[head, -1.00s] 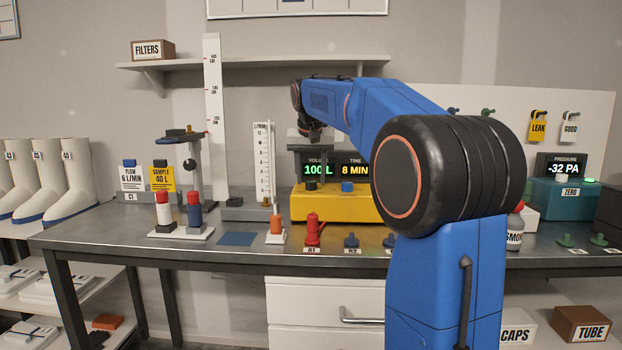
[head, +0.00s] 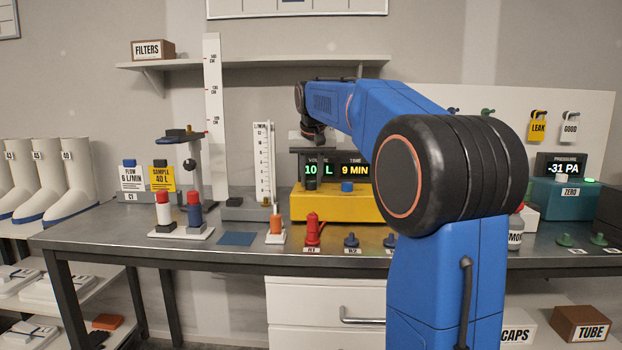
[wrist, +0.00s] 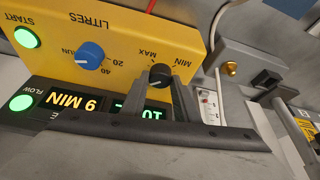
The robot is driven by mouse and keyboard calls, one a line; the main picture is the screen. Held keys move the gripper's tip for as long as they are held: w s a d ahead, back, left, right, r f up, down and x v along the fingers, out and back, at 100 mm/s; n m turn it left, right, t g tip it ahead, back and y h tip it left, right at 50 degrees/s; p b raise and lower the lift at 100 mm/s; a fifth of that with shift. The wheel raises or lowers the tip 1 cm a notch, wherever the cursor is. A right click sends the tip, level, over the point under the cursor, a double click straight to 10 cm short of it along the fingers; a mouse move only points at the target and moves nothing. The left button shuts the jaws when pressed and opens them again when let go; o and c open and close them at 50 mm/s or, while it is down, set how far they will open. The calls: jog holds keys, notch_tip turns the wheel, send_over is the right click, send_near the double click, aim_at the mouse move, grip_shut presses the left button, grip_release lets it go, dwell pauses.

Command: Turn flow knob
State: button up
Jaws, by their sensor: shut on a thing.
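The flow knob (wrist: 160,75) is a small black knob with a pale mark, beside the MIN and MAX lettering on the yellow pump (wrist: 120,25). In the wrist view my gripper (wrist: 159,86) has its two fingers on either side of this knob, shut on it. In the head view the yellow pump (head: 330,208) stands on the bench, and my gripper (head: 312,160) is at its left part, hiding part of the volume display. The display beside it reads 9 MIN.
A blue knob (head: 348,186) sits right of the flow knob. A flowmeter tube (head: 264,165) stands left of the pump. Red and blue pieces (head: 313,230) stand in front. My own arm hides the bench's right middle.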

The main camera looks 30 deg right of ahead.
jog(key=o, duration=1.1)
jog(key=shift+c, duration=0.2)
jog(key=v, duration=1.7)
jog(key=shift+r, duration=0.2)
jog(key=shift+s, duration=0.1)
jog(key=s+a+f+n, duration=0.1)
jog(key=s+a+f, duration=0.4)
jog(key=s+f, duration=0.6)
jog(key=s+a+f+n+y, duration=0.1)
jog(key=s+a+f, duration=0.4)
jog(key=s+f, duration=0.6)
jog(key=s+a+f+n+y, duration=0.1)
jog(key=s+a+f+n, duration=0.2)
jog(key=s+f, duration=0.8)
notch_tip(320, 180, down, 10)
jog(key=shift+s+a+f+t, duration=0.1)
jog(key=shift+s+a+t, duration=0.25)
jog(key=shift+a, duration=0.85)
